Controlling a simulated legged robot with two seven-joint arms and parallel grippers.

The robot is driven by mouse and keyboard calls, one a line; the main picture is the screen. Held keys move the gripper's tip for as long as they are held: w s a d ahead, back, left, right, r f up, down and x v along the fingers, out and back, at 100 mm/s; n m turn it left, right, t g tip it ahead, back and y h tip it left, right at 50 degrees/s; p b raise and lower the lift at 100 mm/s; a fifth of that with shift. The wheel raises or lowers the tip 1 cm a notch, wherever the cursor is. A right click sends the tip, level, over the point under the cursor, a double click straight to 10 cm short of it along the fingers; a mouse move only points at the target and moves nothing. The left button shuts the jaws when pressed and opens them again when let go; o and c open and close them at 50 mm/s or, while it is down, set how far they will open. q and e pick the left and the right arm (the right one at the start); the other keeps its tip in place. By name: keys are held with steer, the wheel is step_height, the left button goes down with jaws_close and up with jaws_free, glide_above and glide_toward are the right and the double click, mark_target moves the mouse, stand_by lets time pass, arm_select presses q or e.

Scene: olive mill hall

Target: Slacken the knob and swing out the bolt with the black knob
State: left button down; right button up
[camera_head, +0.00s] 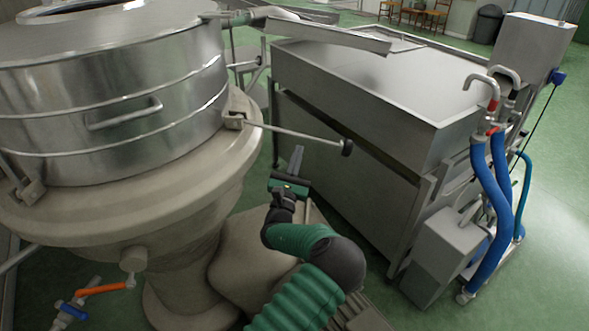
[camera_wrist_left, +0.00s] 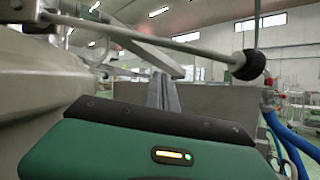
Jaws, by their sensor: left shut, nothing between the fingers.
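A thin metal bolt (camera_head: 293,134) sticks out sideways from a bracket (camera_head: 236,110) on the rim of the round steel vessel. Its black knob (camera_head: 347,147) is at the free outer end, in front of the steel trough. In the left wrist view the bolt (camera_wrist_left: 160,41) crosses the upper part, with the black knob (camera_wrist_left: 250,65) at upper right. My left gripper (camera_head: 297,155) is shut and empty, just below the bolt and left of the knob, apart from the knob. Its fingers also show in the left wrist view (camera_wrist_left: 163,88). My right gripper is not in view.
The steel trough (camera_head: 330,125) stands right of my gripper, with blue hoses (camera_head: 490,205) at its right. The vessel's wide pale base (camera_head: 190,205) is at the left. An orange-handled valve (camera_head: 103,288) is at lower left. Green floor is open at far right.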

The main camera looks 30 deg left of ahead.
mark_target(303, 136)
arm_select(q)
steer(key=r, duration=0.1)
steer(key=d+r, duration=0.1)
steer(key=shift+s+r, duration=0.2)
steer(key=shift+r, duration=0.2)
steer(key=shift+r, duration=0.1)
steer(key=r+n, duration=0.1)
steer(key=r+n+y, duration=0.1)
steer(key=r+n, duration=0.1)
steer(key=shift+w+d+g+y+p, duration=0.2)
steer(key=shift+d+g+y+p, duration=0.1)
steer(key=shift+y, duration=0.1)
